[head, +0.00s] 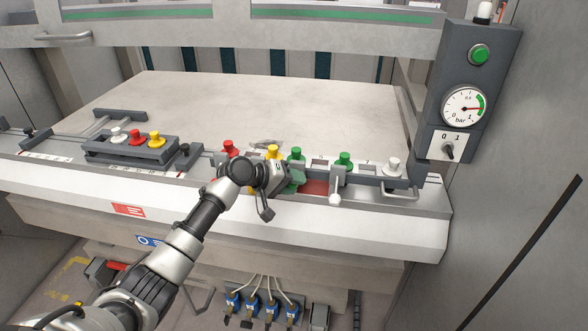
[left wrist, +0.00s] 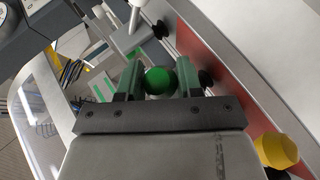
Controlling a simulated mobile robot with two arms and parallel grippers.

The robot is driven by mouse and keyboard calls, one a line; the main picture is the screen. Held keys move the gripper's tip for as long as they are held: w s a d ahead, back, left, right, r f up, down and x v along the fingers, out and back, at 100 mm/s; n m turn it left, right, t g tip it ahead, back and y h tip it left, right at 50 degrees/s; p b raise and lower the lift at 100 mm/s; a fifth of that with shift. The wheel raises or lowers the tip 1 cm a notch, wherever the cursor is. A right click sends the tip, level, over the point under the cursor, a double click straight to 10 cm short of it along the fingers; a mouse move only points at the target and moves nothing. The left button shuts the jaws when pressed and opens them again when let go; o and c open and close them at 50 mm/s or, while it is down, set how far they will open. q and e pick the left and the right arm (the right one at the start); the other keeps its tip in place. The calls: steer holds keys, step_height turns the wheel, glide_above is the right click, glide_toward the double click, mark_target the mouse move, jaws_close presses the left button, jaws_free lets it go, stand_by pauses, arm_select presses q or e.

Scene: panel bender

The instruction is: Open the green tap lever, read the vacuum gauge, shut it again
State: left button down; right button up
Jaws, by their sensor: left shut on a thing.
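My left gripper (head: 293,178) is at the front rail of the machine. In the left wrist view its two green fingers (left wrist: 158,82) are shut on the green ball knob (left wrist: 158,80) of the green tap lever. In the head view the gripper hides most of that lever, and I cannot tell its angle. The vacuum gauge (head: 464,108) is on the grey panel at the right. My right gripper is not in view.
A white-knobbed lever (head: 335,198) stands just right of my gripper. Several coloured knobs, including a yellow one (head: 273,152) and a green one (head: 344,160), line the rail. A dark tray (head: 100,157) with knobs sits left. A rotary switch (head: 448,148) is under the gauge.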

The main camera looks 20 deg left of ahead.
arm_select(q)
steer(key=shift+w+r+n+g+p, duration=0.2)
steer(key=shift+r+n+g+p, duration=0.3)
steer(key=shift+r+g+p, duration=0.55)
steer(key=shift+w+a+n+p, duration=0.1)
steer(key=shift+w+n+p, duration=0.15)
steer(key=shift+p, duration=0.65)
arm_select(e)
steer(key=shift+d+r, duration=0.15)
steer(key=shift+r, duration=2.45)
arm_select(q)
steer(key=shift+g, duration=0.25)
steer(key=c, duration=0.8)
jaws_free()
steer(key=shift+o, duration=0.2)
steer(key=shift+s+a, duration=0.1)
